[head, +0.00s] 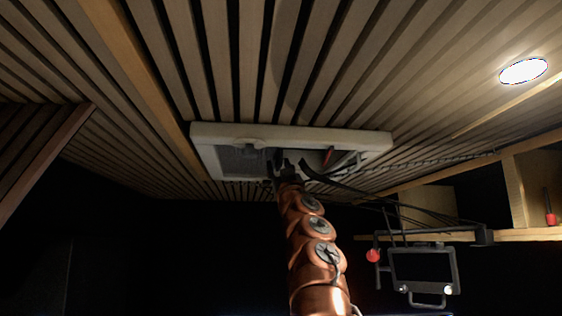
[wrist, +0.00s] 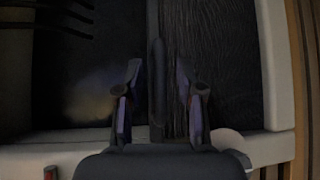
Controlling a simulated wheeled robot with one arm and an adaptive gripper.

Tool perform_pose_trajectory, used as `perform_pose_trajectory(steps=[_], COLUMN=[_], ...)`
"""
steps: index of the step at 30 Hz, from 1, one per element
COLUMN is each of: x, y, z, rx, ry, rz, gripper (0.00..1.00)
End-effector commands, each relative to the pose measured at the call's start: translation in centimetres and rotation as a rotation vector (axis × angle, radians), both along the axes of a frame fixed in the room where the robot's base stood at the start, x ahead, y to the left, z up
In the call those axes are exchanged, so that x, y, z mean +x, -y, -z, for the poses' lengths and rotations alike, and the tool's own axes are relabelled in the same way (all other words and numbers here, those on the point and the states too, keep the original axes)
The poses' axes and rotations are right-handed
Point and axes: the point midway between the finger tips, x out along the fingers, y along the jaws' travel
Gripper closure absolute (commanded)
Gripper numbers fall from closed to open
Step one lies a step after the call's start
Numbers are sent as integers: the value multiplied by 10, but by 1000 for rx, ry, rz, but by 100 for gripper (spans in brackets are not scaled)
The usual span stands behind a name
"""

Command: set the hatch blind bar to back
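The roof hatch has a pale frame (head: 330,136) set in the slatted ceiling; the frame also shows in the wrist view (wrist: 275,60). A grey mesh screen (head: 243,160) covers the left part of the opening in the head view. The blind bar (wrist: 156,60) appears as a narrow dark strip running up the middle of the wrist view, with a short raised grip on it. My gripper (wrist: 160,95) is open, one finger on each side of the bar, with gaps visible. In the head view my gripper (head: 288,167) is at the hatch opening, partly hiding the bar.
Dark cables (head: 345,188) run from the hatch to the right. A hanging monitor (head: 423,268) on a bracket is at lower right, with wooden shelving (head: 515,190) behind it. A round ceiling light (head: 523,71) is at upper right. The space left of my arm looks dark and clear.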

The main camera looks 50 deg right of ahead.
Motion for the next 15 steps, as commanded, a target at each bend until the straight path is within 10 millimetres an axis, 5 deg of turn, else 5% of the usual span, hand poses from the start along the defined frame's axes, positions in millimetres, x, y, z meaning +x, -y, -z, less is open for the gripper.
perform_pose_trajectory(steps=[12, 15], x=[3, 3], y=[2, 2], z=[-2, -2], rx=[0, 1], ry=[0, 0], rz=[-1, 0], gripper=[63, 73])
